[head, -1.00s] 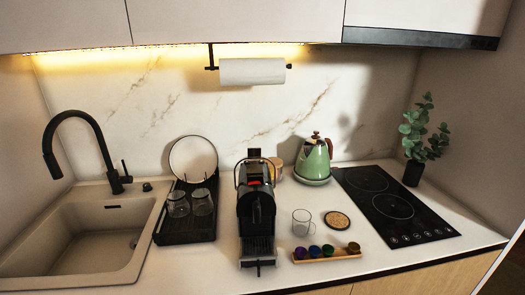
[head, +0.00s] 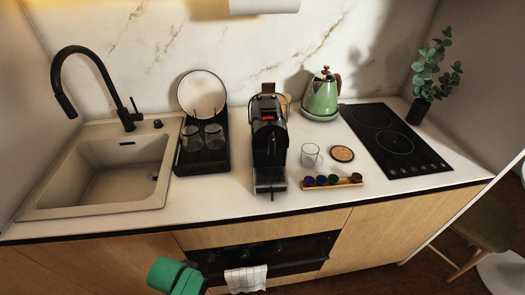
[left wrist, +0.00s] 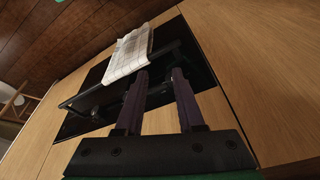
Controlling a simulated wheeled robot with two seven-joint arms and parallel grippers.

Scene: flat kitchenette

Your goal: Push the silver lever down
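The black coffee machine (head: 268,143) stands on the counter near the middle of the head view. A thin, curved lever (head: 251,106) shows along the upper left side of the machine and appears raised; its silver colour is hard to make out at this size. My left arm's green part shows at the bottom of the head view, low in front of the cabinets and well below the machine. In the left wrist view my left gripper (left wrist: 160,73) has its two dark fingers apart with nothing between them. It faces the oven front. My right gripper is not in view.
A row of coloured capsules on a wooden holder (head: 346,184) and a glass cup (head: 311,155) stand right of the machine. A dish rack (head: 214,159) is to its left. Below the counter, an oven (head: 312,251) has a towel (head: 246,279) on its handle.

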